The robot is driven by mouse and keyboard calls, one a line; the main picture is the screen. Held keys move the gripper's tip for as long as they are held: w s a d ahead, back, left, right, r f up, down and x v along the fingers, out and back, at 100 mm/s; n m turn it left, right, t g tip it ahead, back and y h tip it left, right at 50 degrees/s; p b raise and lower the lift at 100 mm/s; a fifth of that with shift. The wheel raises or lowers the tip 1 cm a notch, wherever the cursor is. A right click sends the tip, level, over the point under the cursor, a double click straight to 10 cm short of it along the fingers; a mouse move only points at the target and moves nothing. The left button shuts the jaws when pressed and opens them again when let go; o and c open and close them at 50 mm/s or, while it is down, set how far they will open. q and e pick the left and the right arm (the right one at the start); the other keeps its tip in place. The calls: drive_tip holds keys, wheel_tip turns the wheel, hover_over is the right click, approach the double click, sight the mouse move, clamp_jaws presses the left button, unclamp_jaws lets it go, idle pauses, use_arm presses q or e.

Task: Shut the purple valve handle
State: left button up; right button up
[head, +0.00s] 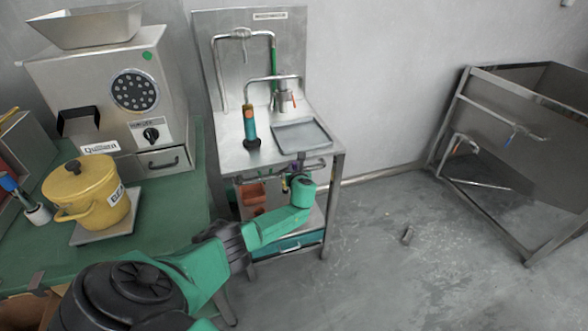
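A small purple piece (300,159), which looks like the valve handle, shows at the front edge of the metal sink stand (235,160), by the front pipe. It is tiny here, and I cannot tell how far it is turned. My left arm reaches in from the lower left, and its green wrist is just below the purple piece. My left gripper (291,181) is close to the front pipe under the stand's top. Its fingers are mostly hidden and too small to tell open or shut, or whether they touch the handle. My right gripper is not in view.
A grey tray (301,134) and a faucet with a red handle (294,100) are on the stand. Left, a green table holds a grinder (108,90) and a yellow pot (88,190). A metal frame (480,115) stands right. The floor between is mostly clear.

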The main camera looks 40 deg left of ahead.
use_arm(q)
drive_tip(key=shift+o, duration=1.4)
drive_tip(key=shift+d, duration=0.1)
drive_tip(key=shift+s+d+r+p, duration=0.2)
drive_tip(key=shift+r+p, duration=0.05)
drive_tip(key=shift+p, duration=0.2)
drive_tip(key=p+v, duration=0.4)
drive_tip(key=v, duration=0.9)
drive_tip(key=shift+s+d, duration=0.2)
drive_tip(key=shift+s, duration=0.05)
